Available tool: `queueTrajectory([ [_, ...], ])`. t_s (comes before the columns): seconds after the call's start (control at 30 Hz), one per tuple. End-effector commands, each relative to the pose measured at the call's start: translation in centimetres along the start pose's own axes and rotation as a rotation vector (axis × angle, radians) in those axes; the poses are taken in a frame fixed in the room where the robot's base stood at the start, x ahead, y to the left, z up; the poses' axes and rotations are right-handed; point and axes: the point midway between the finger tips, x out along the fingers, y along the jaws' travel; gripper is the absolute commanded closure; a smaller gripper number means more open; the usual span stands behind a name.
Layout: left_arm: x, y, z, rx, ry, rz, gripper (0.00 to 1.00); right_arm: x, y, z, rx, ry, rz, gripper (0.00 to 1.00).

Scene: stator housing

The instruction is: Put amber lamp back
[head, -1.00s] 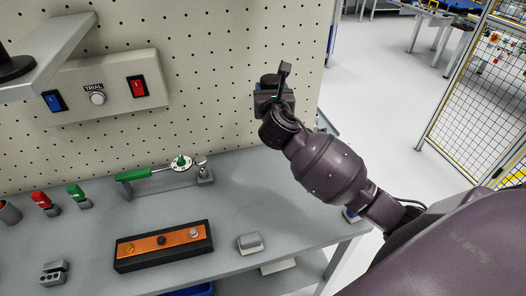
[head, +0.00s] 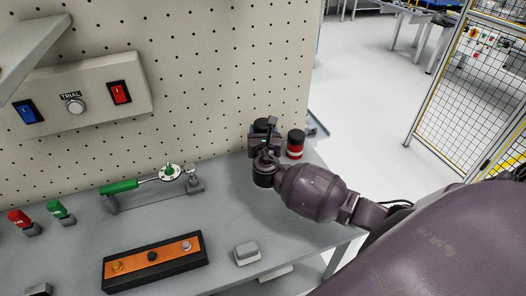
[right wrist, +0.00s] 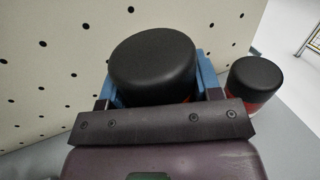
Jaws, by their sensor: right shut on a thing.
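A lamp with a wide black cap (right wrist: 153,65) is between the blue fingers of my right gripper (right wrist: 157,85) in the right wrist view. Only a thin orange-red sliver of its body shows below the cap, so I cannot tell for sure that it is amber. In the head view my right gripper (head: 264,130) is shut on it at the back right of the bench, close to the pegboard. I cannot tell whether its base touches the bench. A second lamp with a black cap and red body (head: 295,144) stands upright just to the right; it also shows in the right wrist view (right wrist: 256,85). My left gripper is not in view.
The grey bench (head: 225,212) holds a green-handled tool on a stand (head: 140,186), an orange-topped button box (head: 155,260) and a small grey block (head: 247,252). A pegboard (head: 220,70) with a switch panel (head: 95,95) rises behind. The bench middle is clear.

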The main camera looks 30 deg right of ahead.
Motion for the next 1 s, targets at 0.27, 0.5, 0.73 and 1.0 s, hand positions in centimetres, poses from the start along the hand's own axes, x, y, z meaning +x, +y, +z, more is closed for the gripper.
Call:
queueTrajectory([
  [0.27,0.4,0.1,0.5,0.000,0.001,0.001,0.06,0.0,0.1,-3.0,0.000,-0.001,0.001,0.67],
  [0.5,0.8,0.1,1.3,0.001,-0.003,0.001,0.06,0.0,0.1,-5.9,-0.002,0.000,-0.001,0.67],
  [0.73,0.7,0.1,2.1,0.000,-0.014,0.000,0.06,0.1,0.1,-7.2,0.000,-0.002,0.001,0.67],
  [1.0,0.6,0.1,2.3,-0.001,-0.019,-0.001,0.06,0.0,0.0,-7.3,0.000,-0.002,0.001,0.67],
])
